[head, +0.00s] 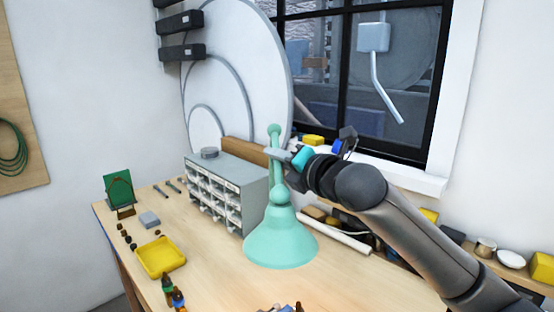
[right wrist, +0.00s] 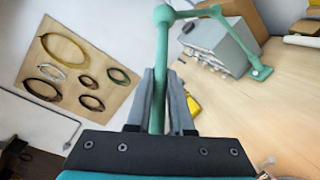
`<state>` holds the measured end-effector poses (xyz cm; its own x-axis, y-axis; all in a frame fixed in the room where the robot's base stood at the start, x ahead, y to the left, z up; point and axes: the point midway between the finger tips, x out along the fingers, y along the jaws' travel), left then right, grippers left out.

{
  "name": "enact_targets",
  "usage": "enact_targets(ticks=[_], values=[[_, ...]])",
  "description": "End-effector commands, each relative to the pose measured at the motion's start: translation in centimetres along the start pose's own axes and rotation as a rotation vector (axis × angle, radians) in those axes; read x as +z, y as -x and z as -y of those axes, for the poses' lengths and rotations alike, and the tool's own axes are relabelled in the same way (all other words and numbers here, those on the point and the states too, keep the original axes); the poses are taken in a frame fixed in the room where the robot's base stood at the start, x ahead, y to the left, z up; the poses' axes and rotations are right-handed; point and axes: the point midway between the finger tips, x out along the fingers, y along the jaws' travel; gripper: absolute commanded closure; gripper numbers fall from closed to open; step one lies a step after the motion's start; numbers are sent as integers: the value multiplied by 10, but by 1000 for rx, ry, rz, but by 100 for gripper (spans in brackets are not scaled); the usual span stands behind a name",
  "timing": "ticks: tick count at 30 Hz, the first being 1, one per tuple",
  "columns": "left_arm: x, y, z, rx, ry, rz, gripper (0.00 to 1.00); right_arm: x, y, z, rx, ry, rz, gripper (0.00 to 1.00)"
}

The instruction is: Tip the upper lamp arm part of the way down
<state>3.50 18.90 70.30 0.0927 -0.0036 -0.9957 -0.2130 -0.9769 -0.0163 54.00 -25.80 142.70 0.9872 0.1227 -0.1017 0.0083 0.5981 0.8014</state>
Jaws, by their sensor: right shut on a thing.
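The mint-green lamp (head: 279,250) stands over the workbench, with its flared cone low and a thin arm rising to a round joint at the top. My right gripper (head: 277,153) reaches in from the right and is shut on the upper lamp arm (right wrist: 161,75), a little below that joint. In the right wrist view the arm runs between the two fingers (right wrist: 161,103) up to the joint, and another green bar goes right and down to a small foot on the bench. My gripper's body hides the arm's lower end there. My left gripper is not in view.
A grey drawer cabinet (head: 222,190) stands close to the left of the lamp. A yellow tray (head: 160,256) and small parts lie on the left of the bench (head: 215,280). A window (head: 360,75) is behind. A white tube (head: 335,234) lies to the right of the lamp.

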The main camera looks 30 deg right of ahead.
Motion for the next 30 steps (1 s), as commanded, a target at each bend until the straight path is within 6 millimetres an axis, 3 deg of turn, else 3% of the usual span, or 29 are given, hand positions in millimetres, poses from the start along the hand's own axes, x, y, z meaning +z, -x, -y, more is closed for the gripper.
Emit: enact_targets(ticks=[1, 18, 30], values=[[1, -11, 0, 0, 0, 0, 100, -6, 0, 9, 5, 10, 9, 100], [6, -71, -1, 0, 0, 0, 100, -38, 4, 44, 103, 81, 88, 100], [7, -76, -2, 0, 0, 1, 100, -41, 5, 45, 120, 91, 97, 100]])
